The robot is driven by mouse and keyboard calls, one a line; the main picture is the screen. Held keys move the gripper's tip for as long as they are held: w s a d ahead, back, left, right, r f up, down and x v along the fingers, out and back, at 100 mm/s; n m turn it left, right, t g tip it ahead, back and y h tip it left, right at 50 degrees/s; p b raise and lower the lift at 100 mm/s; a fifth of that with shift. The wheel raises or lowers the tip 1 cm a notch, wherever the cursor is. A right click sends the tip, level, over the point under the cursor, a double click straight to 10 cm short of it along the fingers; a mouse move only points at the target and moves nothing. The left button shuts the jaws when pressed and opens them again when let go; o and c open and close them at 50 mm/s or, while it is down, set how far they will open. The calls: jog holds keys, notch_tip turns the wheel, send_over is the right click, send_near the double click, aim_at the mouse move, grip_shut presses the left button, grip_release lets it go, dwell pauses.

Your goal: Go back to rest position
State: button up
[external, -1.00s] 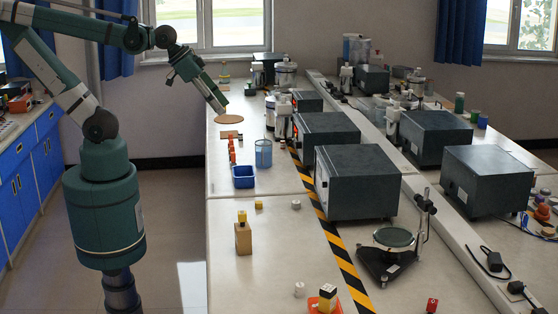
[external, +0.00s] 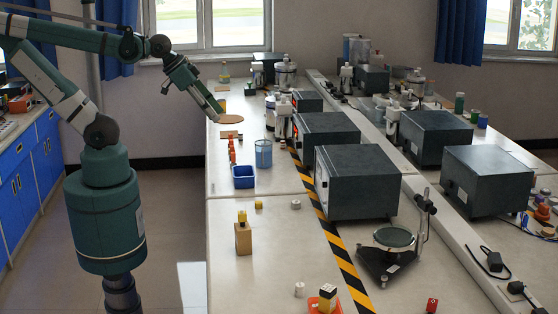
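My gripper (external: 215,112) hangs at the end of my green and white arm, angled down to the right. It is over the left edge of the long bench (external: 280,215), beside a round tan disc (external: 231,119), which it partly overlaps in the view. It is small and seen from the side, so I cannot tell whether its fingers are open or shut. I see nothing clearly held in it.
A blue bin (external: 243,177), a blue beaker (external: 263,154) and small orange pieces (external: 232,152) stand on the bench nearer the camera. Dark boxes (external: 357,182) line its middle. A wooden block (external: 243,238) stands in front. The floor (external: 175,215) between my base and the bench is clear.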

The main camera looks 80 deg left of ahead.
jog(key=shift+f+b, duration=1)
jog(key=shift+f, duration=0.35)
